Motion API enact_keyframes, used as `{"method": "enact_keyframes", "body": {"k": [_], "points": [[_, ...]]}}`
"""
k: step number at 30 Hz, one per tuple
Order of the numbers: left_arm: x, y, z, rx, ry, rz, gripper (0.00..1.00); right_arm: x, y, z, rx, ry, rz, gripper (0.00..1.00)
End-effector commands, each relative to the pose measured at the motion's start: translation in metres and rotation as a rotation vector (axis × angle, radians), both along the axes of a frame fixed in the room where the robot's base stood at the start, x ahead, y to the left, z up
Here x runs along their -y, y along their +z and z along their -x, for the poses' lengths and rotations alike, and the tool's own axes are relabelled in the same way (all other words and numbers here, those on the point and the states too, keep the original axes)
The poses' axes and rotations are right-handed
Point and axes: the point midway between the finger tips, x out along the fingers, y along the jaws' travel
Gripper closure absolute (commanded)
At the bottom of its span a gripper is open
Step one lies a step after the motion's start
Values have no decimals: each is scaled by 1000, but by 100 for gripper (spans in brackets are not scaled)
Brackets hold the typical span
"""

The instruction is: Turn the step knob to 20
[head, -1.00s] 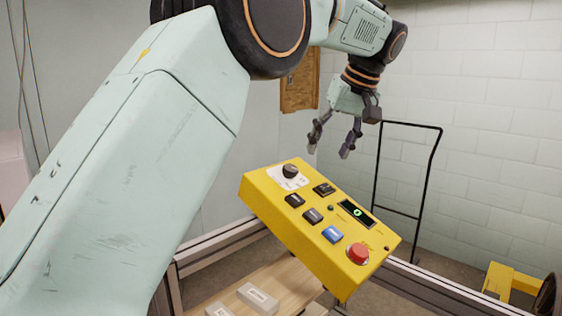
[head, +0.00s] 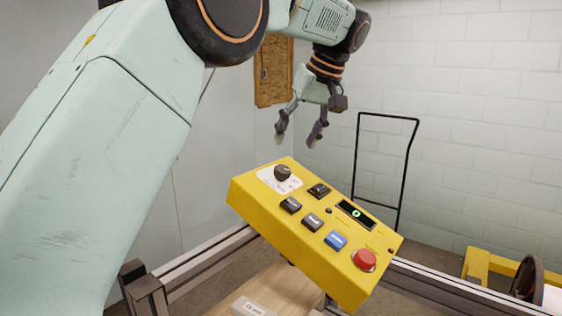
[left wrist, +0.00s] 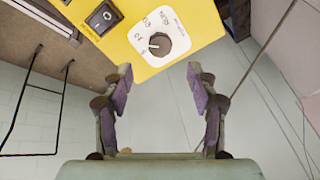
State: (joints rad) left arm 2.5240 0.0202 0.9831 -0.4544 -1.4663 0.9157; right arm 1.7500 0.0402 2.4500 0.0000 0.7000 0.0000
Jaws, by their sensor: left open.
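The step knob (head: 283,173) is a black round knob on a white dial plate at the far left corner of the yellow control box (head: 246,199). In the left wrist view the knob (left wrist: 159,44) has a pale pointer mark toward the left of the picture; the numbers around it are too small to read surely. My left gripper (head: 297,140) is open and empty, above and slightly right of the knob in the head view, apart from it. In the left wrist view the knob lies beyond and between the open fingertips (left wrist: 159,76). My right gripper is out of view.
The box also bears a black rocker switch (head: 319,190), dark buttons (head: 312,223), a blue button (head: 336,240), a red button (head: 364,260) and a small display (head: 356,214) with a green sign. Metal rails (head: 440,285) run below. A black frame (head: 387,117) stands behind.

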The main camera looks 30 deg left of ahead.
Motion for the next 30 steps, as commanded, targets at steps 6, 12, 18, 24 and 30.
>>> {"method": "enact_keyframes", "body": {"k": [6,12,18,24,30], "points": [[-8,-25,0,-6,0,2,42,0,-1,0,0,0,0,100],[-20,-53,-3,-5,0,2,42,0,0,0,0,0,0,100],[-28,-67,-5,-2,0,1,42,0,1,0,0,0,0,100],[-31,-70,-5,-1,0,1,42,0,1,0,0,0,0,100],[-32,-70,-5,-2,0,0,49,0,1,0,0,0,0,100]]}}
